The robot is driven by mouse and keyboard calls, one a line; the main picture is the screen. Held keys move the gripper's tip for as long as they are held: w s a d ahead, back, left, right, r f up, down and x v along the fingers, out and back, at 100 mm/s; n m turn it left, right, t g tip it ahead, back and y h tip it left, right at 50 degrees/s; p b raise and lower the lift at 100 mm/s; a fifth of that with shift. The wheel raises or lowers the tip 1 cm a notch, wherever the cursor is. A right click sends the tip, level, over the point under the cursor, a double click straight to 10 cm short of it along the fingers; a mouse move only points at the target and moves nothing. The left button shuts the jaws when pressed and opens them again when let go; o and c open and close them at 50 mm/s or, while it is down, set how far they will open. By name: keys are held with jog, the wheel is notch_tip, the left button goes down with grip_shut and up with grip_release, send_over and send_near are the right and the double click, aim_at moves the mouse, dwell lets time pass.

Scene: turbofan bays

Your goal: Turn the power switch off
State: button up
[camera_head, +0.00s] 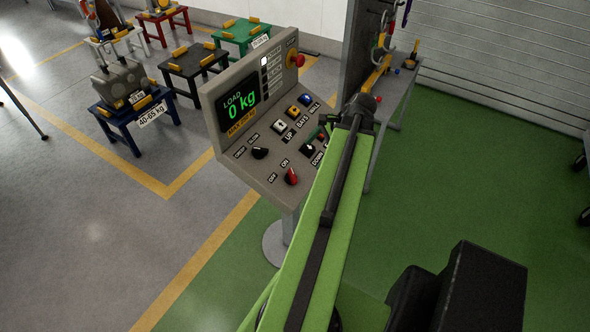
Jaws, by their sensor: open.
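The grey control console (225,130) stands on a post left of my arm. Its sloping panel carries a red knob (291,177) near the front edge, beside labels reading ON and OFF. Which label the knob points to is too small to tell. A black knob (260,153) sits to its left, by labels that seem to read CREEP and SLOW. My gripper (322,132) is open at the far end of my green arm, over the panel's right side, beyond the red knob and apart from it. My arm hides much of the gripper.
The console display (240,105) reads 0 kg, with a red mushroom button (296,59) to its right. Coloured stands with parts, including a blue one (128,125), are behind left. A workbench (397,85) stands behind my arm. The green floor on the right is mostly clear.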

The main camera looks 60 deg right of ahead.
jog(key=b, duration=1.5)
send_near(292, 176)
jog(key=x, duration=0.3)
jog(key=d+x, duration=0.1)
jog(key=x, duration=0.6)
jog(key=shift+s+d+f, duration=0.15)
jog(key=shift+s+f, duration=0.05)
jog(key=shift+c, duration=0.5)
